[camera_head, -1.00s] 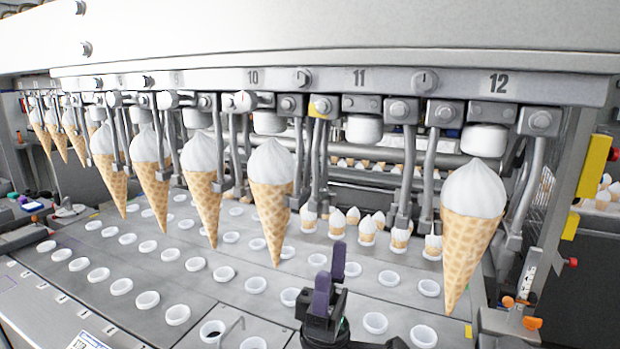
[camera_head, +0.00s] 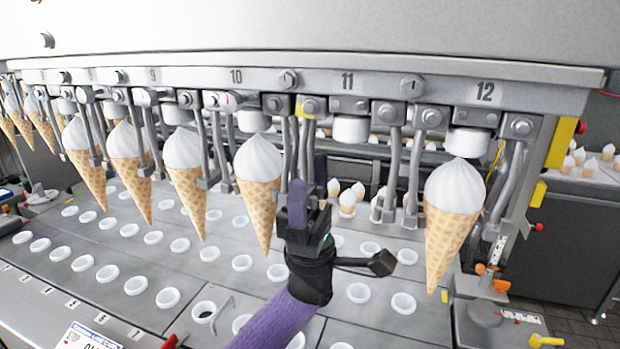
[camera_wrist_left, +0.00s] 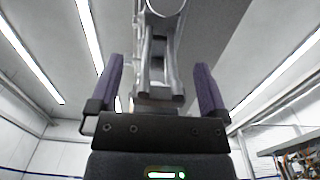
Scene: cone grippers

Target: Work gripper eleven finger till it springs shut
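Station 11 (camera_head: 347,82) holds no cone. Its white round head (camera_head: 350,130) hangs bare between two metal gripper fingers. The left finger (camera_head: 304,145) hangs below a block with a yellow tag (camera_head: 309,106); its lower end is partly hidden behind my gripper. The right finger (camera_head: 393,160) hangs apart from it. My left gripper (camera_head: 309,195) points upward at the left finger's lower end, its purple fingertips apart. In the left wrist view, metal finger rods (camera_wrist_left: 160,65) stand between my open fingertips, with gaps on both sides. My right gripper is not in view.
Filled cones hang close by, at station 12 (camera_head: 453,215) and left of my gripper (camera_head: 258,190). A steel deck (camera_head: 210,270) with several white cups lies below. Small cones (camera_head: 347,200) stand behind. Yellow and orange fittings (camera_head: 487,280) are at the right.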

